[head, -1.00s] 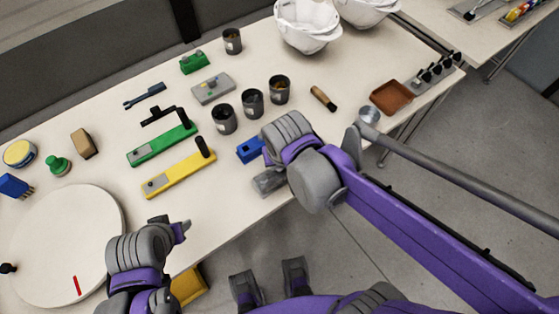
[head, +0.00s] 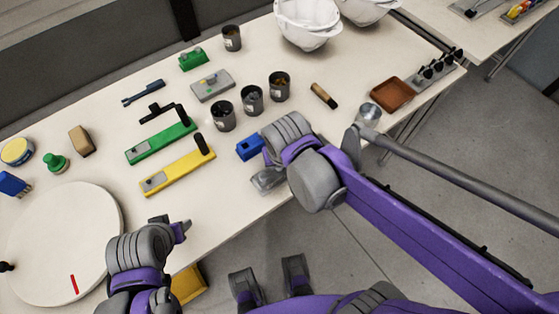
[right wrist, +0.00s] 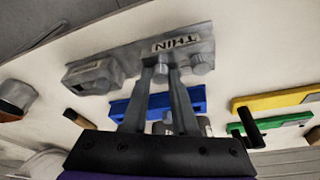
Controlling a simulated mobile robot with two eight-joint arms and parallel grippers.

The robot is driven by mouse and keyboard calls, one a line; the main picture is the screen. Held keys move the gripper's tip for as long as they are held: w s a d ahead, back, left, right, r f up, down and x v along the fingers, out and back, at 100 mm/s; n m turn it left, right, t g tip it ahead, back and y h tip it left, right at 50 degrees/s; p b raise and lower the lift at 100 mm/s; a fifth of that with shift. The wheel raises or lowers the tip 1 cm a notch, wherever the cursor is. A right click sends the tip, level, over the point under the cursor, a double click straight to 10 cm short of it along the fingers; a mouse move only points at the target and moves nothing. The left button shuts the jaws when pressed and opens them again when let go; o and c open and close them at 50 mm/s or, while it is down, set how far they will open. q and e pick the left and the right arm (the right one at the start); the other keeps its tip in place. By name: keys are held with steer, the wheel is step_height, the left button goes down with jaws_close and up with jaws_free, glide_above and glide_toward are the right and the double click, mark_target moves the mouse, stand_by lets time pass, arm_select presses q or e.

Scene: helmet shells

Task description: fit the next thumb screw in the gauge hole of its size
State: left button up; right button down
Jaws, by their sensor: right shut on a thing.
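In the right wrist view, a grey gauge block (right wrist: 120,62) with a THIN label lies across the top. My right gripper (right wrist: 161,68) is shut on a small grey thumb screw (right wrist: 160,73), held at the block's near side. The fingers hide part of the screw, and I cannot tell whether it sits in a hole. Another grey knob (right wrist: 202,66) is at the block's labelled end, just right of the fingers. In the head view the grey block (head: 267,181) is partly covered by my right wrist. My left gripper (head: 180,229) is over the front table edge; its opening is unclear.
A blue block (head: 249,147) lies just behind the grey one. A yellow block (head: 175,173) and a green block (head: 158,145) lie left. Dark cups (head: 252,100) stand behind. A brown tray (head: 391,95) is at right, a white round board (head: 60,240) at left.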

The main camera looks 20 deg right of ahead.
steer(key=c, duration=0.6)
jaws_free()
arm_select(q)
step_height(320, 180, up, 2)
steer(key=shift+w+r+p, duration=0.1)
steer(key=shift+w+p, duration=0.05)
steer(key=shift+p, duration=0.8)
arm_select(e)
steer(key=v, duration=1.1)
steer(key=shift+d+f, duration=0.1)
steer(key=shift+d, duration=0.05)
arm_select(q)
steer(key=r+p, duration=0.2)
steer(key=w+r+p, duration=0.1)
steer(key=r+p, duration=0.1)
steer(key=r, duration=0.1)
steer(key=shift+w, duration=0.15)
arm_select(e)
steer(key=s+d+f+t, duration=0.2)
steer(key=s+d+f, duration=0.2)
steer(key=d, duration=0.3)
steer(key=shift+d+f+n, duration=0.3)
steer(key=shift+d+f, duration=0.05)
